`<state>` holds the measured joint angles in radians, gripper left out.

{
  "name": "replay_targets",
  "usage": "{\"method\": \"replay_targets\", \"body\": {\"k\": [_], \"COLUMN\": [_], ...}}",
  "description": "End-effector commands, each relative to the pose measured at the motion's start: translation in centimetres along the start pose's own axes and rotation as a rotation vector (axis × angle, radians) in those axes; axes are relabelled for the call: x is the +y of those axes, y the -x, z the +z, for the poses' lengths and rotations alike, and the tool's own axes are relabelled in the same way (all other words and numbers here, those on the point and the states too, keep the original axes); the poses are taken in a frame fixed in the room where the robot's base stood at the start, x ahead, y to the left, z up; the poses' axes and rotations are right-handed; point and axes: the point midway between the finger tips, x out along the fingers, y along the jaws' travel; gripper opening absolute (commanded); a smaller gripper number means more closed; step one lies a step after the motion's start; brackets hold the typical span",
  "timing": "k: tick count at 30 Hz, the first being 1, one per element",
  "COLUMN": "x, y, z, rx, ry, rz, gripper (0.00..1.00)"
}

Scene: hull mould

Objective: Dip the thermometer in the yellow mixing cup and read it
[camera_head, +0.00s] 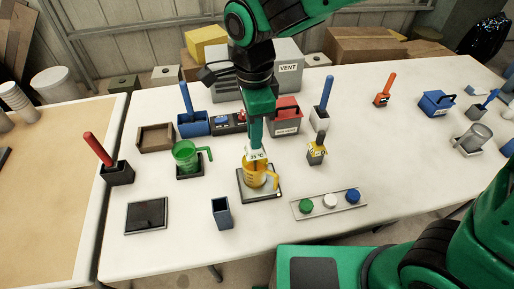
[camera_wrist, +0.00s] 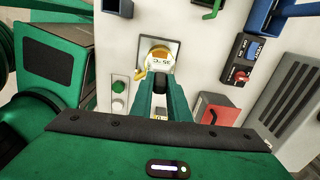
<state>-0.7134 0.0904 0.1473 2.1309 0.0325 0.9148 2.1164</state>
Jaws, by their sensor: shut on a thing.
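The yellow mixing cup (camera_head: 270,180) stands upright on a dark square plate (camera_head: 262,198) near the front middle of the table. In the wrist view the cup (camera_wrist: 149,45) shows beyond my fingertips. My gripper (camera_head: 256,143) points down over the cup and is shut on the thermometer (camera_head: 257,155). The thermometer's white display (camera_wrist: 160,60) faces up within the cup's outline in the wrist view. It bears small digits with °C, too small to read surely. The thermometer's lower end is hidden by the cup, so its depth cannot be told.
A green cup (camera_head: 185,155) stands left of the yellow cup. A tray with green, white and blue buttons (camera_head: 329,204) lies to the right. A dark blue open holder (camera_head: 221,213) stands in front, and a red-topped box (camera_head: 286,117) behind. Bare table lies at front right.

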Motion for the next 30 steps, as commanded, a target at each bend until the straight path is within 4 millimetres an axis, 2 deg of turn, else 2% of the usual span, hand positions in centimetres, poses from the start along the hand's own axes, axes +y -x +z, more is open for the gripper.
{"method": "replay_targets", "body": {"k": [18,30], "x": [0.0,-0.1], "y": [0.1,3.4], "z": [0.0,0.0], "rx": [0.0,-0.001], "ry": [0.0,-0.001], "rz": [-0.001,-0.002], "gripper": [0.0,0.0]}}
